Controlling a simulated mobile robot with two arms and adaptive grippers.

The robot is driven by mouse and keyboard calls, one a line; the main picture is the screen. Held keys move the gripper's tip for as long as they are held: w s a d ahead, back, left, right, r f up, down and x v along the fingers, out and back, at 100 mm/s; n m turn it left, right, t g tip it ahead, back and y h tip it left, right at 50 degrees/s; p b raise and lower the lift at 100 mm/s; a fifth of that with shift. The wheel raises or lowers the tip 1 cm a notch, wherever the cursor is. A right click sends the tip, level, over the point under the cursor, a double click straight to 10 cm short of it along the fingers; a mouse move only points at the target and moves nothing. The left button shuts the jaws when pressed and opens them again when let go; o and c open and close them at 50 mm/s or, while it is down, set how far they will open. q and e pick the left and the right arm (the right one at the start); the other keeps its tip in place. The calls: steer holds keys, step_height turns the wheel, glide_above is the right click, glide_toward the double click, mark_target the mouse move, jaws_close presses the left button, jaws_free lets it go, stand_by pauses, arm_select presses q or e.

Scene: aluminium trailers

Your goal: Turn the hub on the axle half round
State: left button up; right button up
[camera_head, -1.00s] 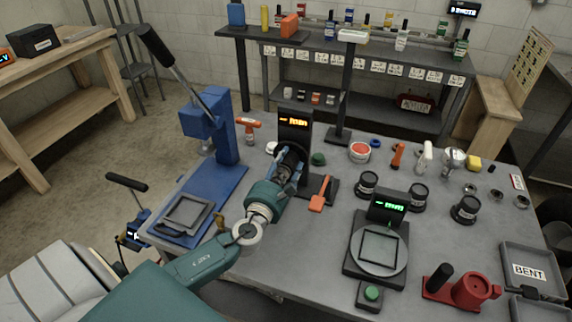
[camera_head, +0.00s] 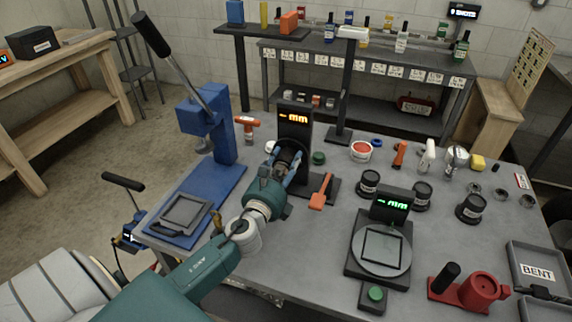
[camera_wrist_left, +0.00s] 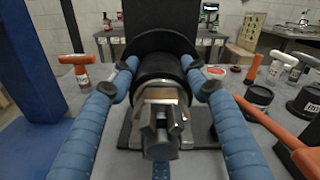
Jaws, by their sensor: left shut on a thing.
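The hub (camera_wrist_left: 162,72) is a dark cylinder on the axle at the black upright stand, in the middle of the left wrist view. A metal end with prongs (camera_wrist_left: 162,118) faces the wrist camera. In the head view the hub (camera_head: 289,157) shows partly behind my gripper. My left gripper (camera_head: 287,166) is shut on the hub, with one blue finger on each side of it; both fingers show in the left wrist view (camera_wrist_left: 161,80). The axle is hidden behind the hub. My right gripper is not in view.
The stand's display (camera_head: 294,118) reads dashes and "mm". A blue press (camera_head: 213,125) stands at the left, and an orange-handled tool (camera_head: 321,192) lies close right of the stand. A round gauge plate (camera_head: 381,250) and black pots (camera_head: 369,183) are farther right.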

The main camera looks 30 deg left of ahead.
arm_select(q)
steer(key=n, duration=0.4)
steer(key=shift+w+a+r+b, duration=0.1)
steer(key=shift+a+r+b, duration=0.05)
steer(key=shift+r+b, duration=0.25)
steer(key=n, duration=1)
steer(key=n+p, duration=0.1)
steer(key=n, duration=0.5)
steer(key=shift+f, duration=0.15)
steer(key=n+p, duration=0.1)
steer(key=n, duration=0.3)
steer(key=shift+f+n+p, duration=0.2)
steer(key=shift+n+p, duration=0.1)
steer(key=shift+p, duration=0.1)
steer(key=shift+f+n, duration=0.1)
steer(key=shift+n, duration=0.4)
steer(key=shift+f, duration=0.1)
steer(key=shift+f, duration=0.1)
